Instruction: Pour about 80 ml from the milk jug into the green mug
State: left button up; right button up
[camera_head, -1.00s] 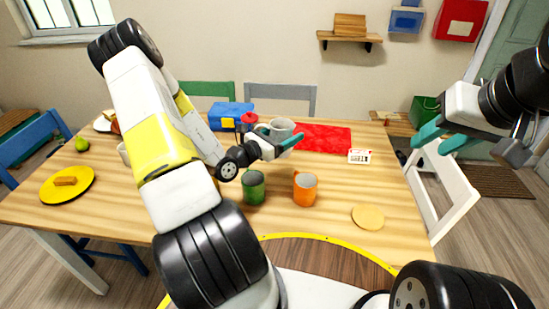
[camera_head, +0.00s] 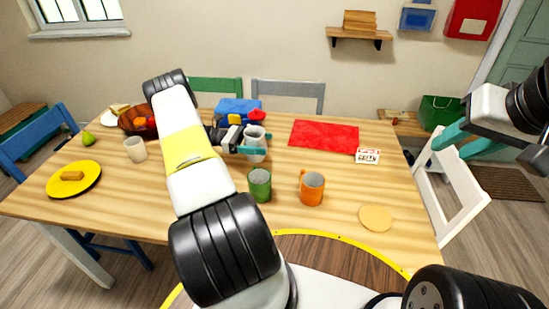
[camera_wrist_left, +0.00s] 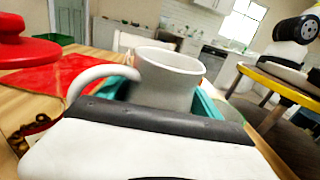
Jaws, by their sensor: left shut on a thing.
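The milk jug (camera_head: 255,136) is pale grey. My left gripper (camera_head: 252,151) is shut on it, behind the green mug in the head view. In the left wrist view the jug (camera_wrist_left: 170,75) sits between the teal fingers, roughly upright, with its handle to the left. Its contents are hidden. The green mug (camera_head: 259,186) stands upright on the table, nearer to me than the jug and apart from it. My right gripper (camera_head: 462,141) is open and empty, off the table's right side.
An orange mug (camera_head: 312,189) stands just right of the green mug. A blue box (camera_head: 238,106) and a red-topped item (camera_head: 256,116) are behind the jug. A white cup (camera_head: 135,149) and fruit bowl (camera_head: 133,120) are left. The red mat (camera_head: 324,134) lies to the right.

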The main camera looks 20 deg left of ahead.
aim_at(258, 145)
pick_arm(q)
jog(key=shift+s+a+f+m+g, duration=0.3)
jog(key=shift+a+f+g, duration=0.15)
jog(key=shift+f, duration=0.1)
jog(key=shift+s+a+f+m+g, duration=0.2)
jog(key=shift+s+a+f+g, duration=0.15)
jog(key=shift+a+f, duration=0.15)
jog(key=shift+r, duration=0.1)
jog(key=shift+s+d+r+m+y, duration=0.25)
jog(key=shift+s+r+m+y, duration=0.1)
jog(key=shift+r+m, duration=0.2)
jog(key=shift+s+d+r+m+y, duration=0.2)
jog(key=shift+r+m+y, duration=0.1)
jog(key=shift+r+m, duration=0.25)
jog(key=shift+s+d+r+m+y, duration=0.3)
jog(key=shift+r+m+y, duration=0.1)
jog(key=shift+r, duration=0.25)
jog(key=shift+s+d+r+m+t+y, duration=0.35)
jog(key=shift+s+m+y, duration=0.15)
jog(key=shift+m, duration=0.1)
jog(key=shift+s+d+r+m+t+y, duration=0.25)
jog(key=shift+s+d+r+m+y, duration=0.15)
jog(key=shift+m, duration=0.2)
jog(key=shift+s+r+m+t+y, duration=0.1)
jog(key=shift+r+m+t+y, duration=0.2)
jog(key=shift+m+y, duration=0.25)
jog(key=shift+f+m+t, duration=0.25)
jog(key=shift+f+t, duration=0.05)
jog(key=shift+f+y, duration=0.1)
jog(key=shift+y, duration=0.3)
